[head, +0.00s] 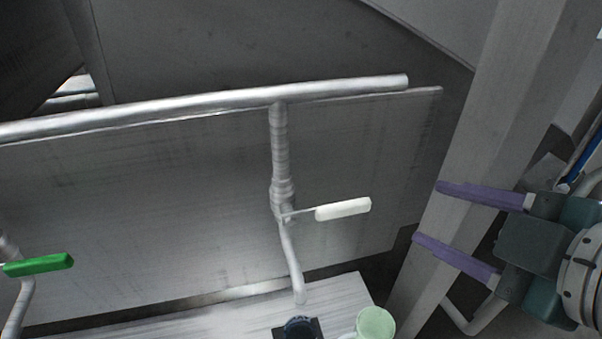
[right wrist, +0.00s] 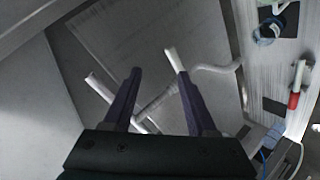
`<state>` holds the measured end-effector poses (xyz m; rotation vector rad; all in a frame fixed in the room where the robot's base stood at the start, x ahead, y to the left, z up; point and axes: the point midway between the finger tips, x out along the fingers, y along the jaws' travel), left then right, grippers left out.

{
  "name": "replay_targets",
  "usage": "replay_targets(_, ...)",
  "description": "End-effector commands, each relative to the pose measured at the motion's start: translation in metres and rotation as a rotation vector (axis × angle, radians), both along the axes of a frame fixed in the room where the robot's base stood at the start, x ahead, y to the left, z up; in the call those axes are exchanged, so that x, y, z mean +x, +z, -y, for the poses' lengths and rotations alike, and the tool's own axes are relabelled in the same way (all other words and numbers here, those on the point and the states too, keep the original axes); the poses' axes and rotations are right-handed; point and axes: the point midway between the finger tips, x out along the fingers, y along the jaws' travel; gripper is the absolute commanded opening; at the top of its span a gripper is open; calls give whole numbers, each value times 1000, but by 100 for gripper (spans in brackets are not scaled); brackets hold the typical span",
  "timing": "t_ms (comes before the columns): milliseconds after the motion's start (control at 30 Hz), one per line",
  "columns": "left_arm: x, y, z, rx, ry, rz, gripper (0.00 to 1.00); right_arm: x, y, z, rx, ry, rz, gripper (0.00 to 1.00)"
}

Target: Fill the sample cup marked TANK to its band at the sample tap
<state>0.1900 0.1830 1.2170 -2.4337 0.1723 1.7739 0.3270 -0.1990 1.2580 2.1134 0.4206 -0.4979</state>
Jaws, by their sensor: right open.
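The tap with a white lever handle (head: 343,209) hangs from a steel pipe, its curved spout (head: 292,265) pointing down. The handle also shows in the right wrist view (right wrist: 174,60), close to one fingertip. A dark bluish cup (head: 300,328) stands below the spout's end, cut by the lower edge; what seems to be the same cup is in the right wrist view (right wrist: 266,34). No TANK mark, band or fill level can be read. My right gripper (head: 428,212) has purple fingers, open and empty, right of the handle and apart from it. My left gripper is not in view.
A tap with a green handle (head: 38,265) hangs at the far left. A pale green round object (head: 375,322) stands right of the dark cup. A grey post (head: 455,150) rises behind my right fingers. A red-and-white object (right wrist: 295,88) shows in the right wrist view.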

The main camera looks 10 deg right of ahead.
Motion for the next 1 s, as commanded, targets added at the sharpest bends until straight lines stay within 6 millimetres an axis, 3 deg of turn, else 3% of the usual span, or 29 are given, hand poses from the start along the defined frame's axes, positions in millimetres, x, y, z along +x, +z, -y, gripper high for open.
replay_targets(33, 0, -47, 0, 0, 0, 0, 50, 8, -40, 0, -61, 66, 78, 57)
replay_targets(100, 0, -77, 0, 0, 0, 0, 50, 18, -56, -2, -148, 157, 197, 57)
replay_targets(200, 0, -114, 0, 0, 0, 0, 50, 25, -75, -5, -264, 270, 357, 57)
replay_targets(333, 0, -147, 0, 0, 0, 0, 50, 27, -89, -10, -382, 377, 524, 57)
replay_targets(500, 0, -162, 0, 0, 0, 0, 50, 25, -92, -13, -459, 442, 641, 57)
replay_targets(667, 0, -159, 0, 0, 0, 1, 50, 32, -87, -17, -469, 450, 663, 57)
replay_targets(1000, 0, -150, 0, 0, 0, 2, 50, 81, -85, -39, -466, 447, 663, 57)
